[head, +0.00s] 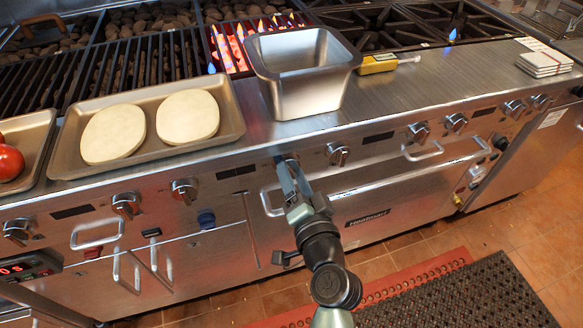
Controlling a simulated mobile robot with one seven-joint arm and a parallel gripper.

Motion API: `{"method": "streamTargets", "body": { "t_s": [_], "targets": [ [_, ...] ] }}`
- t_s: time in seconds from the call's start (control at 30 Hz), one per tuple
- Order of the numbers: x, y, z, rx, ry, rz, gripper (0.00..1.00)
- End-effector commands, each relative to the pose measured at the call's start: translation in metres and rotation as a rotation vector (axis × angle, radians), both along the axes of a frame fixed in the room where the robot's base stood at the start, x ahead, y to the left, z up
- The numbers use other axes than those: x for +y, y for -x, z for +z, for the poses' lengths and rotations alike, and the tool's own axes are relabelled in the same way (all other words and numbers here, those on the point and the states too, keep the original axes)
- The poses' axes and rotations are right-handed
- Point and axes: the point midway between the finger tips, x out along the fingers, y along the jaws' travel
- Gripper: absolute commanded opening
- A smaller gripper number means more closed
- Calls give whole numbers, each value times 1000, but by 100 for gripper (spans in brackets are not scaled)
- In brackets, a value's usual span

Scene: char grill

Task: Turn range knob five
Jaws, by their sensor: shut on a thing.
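A row of metal range knobs runs along the steel front panel (255,172). My gripper (284,163) is at the panel below the steel bin, with its fingers pointing at the panel. It is shut on a range knob, which its fingers mostly hide. One bare knob (338,153) is just to its right, and another knob (184,190) is further to its left. No numbers are readable on the knobs, so I cannot tell the held knob's number from markings.
A steel bin (310,104) and a tray (229,130) with two pale rounds stand on the ledge above. Flames (228,50) burn in the grill behind. Handles (423,151) stick out of the panel.

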Motion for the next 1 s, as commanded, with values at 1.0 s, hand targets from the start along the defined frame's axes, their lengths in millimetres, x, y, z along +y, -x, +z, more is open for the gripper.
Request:
{"method": "streamTargets", "body": {
  "t_s": [1.0],
  "targets": [
    [1,-1,1,146,-455,4,7]
  ]
}}
